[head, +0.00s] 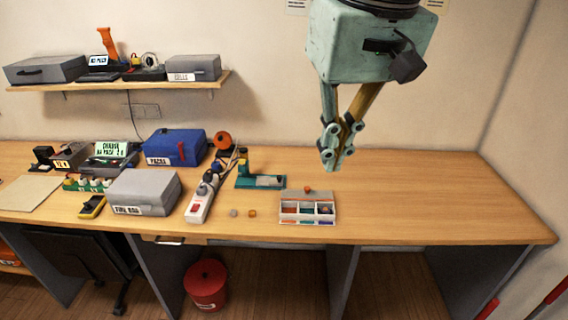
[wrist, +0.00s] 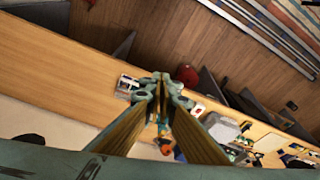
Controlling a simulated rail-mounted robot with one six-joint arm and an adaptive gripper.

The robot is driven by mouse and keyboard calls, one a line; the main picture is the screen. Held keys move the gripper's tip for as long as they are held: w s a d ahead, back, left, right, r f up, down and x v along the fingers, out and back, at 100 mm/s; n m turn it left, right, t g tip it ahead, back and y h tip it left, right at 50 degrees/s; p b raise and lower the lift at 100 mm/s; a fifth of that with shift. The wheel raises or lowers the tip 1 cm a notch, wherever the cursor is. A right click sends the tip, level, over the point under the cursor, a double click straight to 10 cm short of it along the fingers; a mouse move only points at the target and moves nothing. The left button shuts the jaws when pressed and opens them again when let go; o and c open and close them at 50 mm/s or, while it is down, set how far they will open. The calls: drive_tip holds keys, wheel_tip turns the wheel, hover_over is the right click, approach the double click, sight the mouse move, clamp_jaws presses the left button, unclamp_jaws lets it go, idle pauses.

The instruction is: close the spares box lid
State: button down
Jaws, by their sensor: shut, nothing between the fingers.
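The spares box (head: 308,219) is a small white box near the front edge of the bench. Its front compartments show open, with coloured small parts inside. My gripper (head: 334,166) is shut and empty, pointing down, high above the bench and a little right of the box. In the wrist view the fingertips (wrist: 165,82) are together, and the spares box (wrist: 127,86) lies just left of them, apart from them.
A teal stand (head: 262,181) stands behind and left of the box. Two small pieces (head: 252,213) lie left of it, beside a white power strip (head: 203,201). A grey case (head: 145,190) and blue case (head: 174,146) stand further left. The bench right of the box is clear.

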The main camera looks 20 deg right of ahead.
drive_tip(key=w+d+g, duration=0.1)
drive_tip(key=w+d, duration=0.2)
drive_tip(key=w, duration=1.5)
drive_tip(key=m+g+p, duration=0.3)
hover_over(307, 192)
drive_tip(key=w+a, duration=0.2)
drive_tip(key=w, duration=0.1)
wheel_tip(307, 192, down, 17)
drive_tip(key=w+d+f, duration=0.3)
drive_tip(key=f, duration=0.5)
drive_tip(key=w+d+f+g+y, duration=0.1)
drive_tip(key=w+d+f, duration=0.2)
drive_tip(key=f, duration=0.6)
drive_tip(key=shift+w, duration=0.8)
drive_tip(key=shift+s+f, duration=0.1)
drive_tip(key=x, duration=1)
drive_tip(key=shift+s+a+p, duration=0.1)
drive_tip(key=shift+s+p, duration=0.1)
drive_tip(key=shift+p, duration=0.2)
drive_tip(key=shift+s+a+r, duration=0.1)
drive_tip(key=shift+s+a, duration=0.1)
drive_tip(key=shift+s, duration=0.3)
drive_tip(key=shift+s+a+r, duration=0.15)
drive_tip(key=shift+s+a, duration=0.05)
drive_tip(key=shift+s, duration=0.3)
drive_tip(key=shift+s+a+f, duration=0.1)
drive_tip(key=shift+s+a, duration=0.15)
drive_tip(key=shift+s, duration=0.5)
